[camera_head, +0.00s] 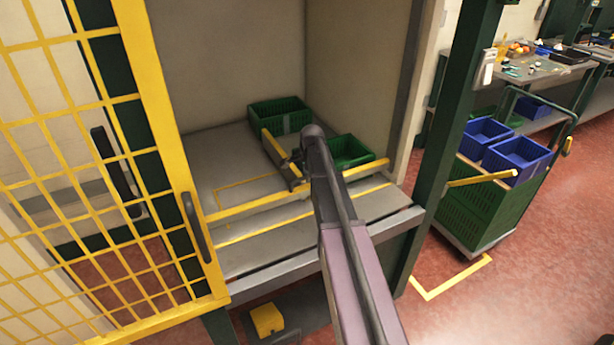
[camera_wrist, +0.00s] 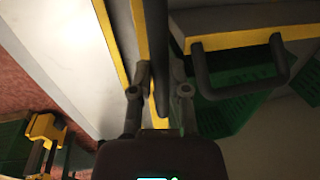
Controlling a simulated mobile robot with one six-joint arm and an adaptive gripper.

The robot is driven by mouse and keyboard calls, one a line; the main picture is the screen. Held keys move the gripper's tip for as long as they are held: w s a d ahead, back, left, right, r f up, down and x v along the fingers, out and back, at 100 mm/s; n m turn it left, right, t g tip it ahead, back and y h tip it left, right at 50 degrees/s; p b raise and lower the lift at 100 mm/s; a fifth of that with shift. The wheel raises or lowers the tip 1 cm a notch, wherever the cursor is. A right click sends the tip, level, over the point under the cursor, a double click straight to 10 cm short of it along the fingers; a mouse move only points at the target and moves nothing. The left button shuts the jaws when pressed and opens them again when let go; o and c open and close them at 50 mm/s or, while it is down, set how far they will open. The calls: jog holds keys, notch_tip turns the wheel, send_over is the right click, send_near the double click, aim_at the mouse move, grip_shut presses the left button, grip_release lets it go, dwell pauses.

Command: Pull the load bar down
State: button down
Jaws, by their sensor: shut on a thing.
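A yellow-edged bar (camera_head: 250,206), which I take as the load bar, runs across the front of the cabinet's grey shelf in the head view. My gripper (camera_head: 293,161) is inside the cabinet opening, close above the bar and beside a short yellow piece. In the wrist view my gripper (camera_wrist: 160,92) is shut on a dark rod (camera_wrist: 157,35) beside a yellow strip. Whether the rod is part of the load bar is hard to tell. My arm hides part of the bar in the head view.
Green crates (camera_head: 278,113) stand at the back of the shelf. A yellow mesh door (camera_head: 165,120) stands open at left. A trolley (camera_head: 470,205) with blue crates (camera_head: 517,158) is at right. In the wrist view a black handle (camera_wrist: 247,91) hangs from a yellow-edged panel.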

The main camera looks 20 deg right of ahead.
jog(key=shift+s, duration=0.15)
jog(key=c, duration=0.6)
grip_release()
jog(key=shift+f, duration=0.15)
jog(key=shift+r, duration=0.25)
